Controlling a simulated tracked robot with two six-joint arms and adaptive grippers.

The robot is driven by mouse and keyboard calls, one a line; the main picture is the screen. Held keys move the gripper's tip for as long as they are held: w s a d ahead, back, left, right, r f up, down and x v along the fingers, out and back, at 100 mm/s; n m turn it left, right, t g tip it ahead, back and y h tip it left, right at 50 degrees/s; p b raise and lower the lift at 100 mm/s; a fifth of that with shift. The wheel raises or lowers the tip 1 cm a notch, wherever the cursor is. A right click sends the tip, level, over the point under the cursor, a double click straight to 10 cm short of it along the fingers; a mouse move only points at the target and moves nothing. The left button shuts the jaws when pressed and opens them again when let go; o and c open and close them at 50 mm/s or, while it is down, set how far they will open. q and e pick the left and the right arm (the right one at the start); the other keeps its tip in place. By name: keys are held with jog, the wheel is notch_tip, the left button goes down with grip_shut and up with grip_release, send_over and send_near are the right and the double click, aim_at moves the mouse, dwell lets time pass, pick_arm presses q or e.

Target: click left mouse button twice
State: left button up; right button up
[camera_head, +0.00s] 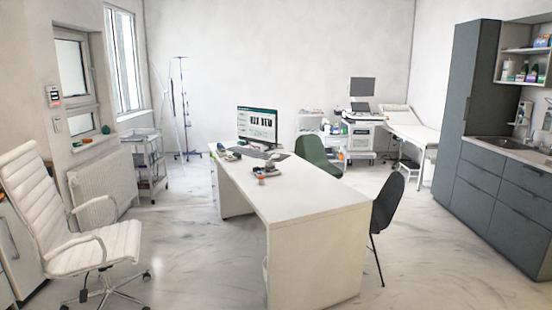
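The white desk (312,195) stands in the middle of the room. A monitor (257,124) with a lit screen stands at its far end. A dark keyboard (257,153) lies in front of the monitor. A mouse is too small to make out for sure among the small things near the keyboard. Neither of my grippers is in view.
A white office chair (70,222) stands left of the desk. A green chair (316,152) and a dark chair (385,205) stand at its right side. Small dark items (266,172) lie on the desk. Grey cabinets (505,190) line the right wall. Floor between chair and desk is clear.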

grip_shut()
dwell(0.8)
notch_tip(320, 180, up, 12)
jog(key=p, duration=1.2)
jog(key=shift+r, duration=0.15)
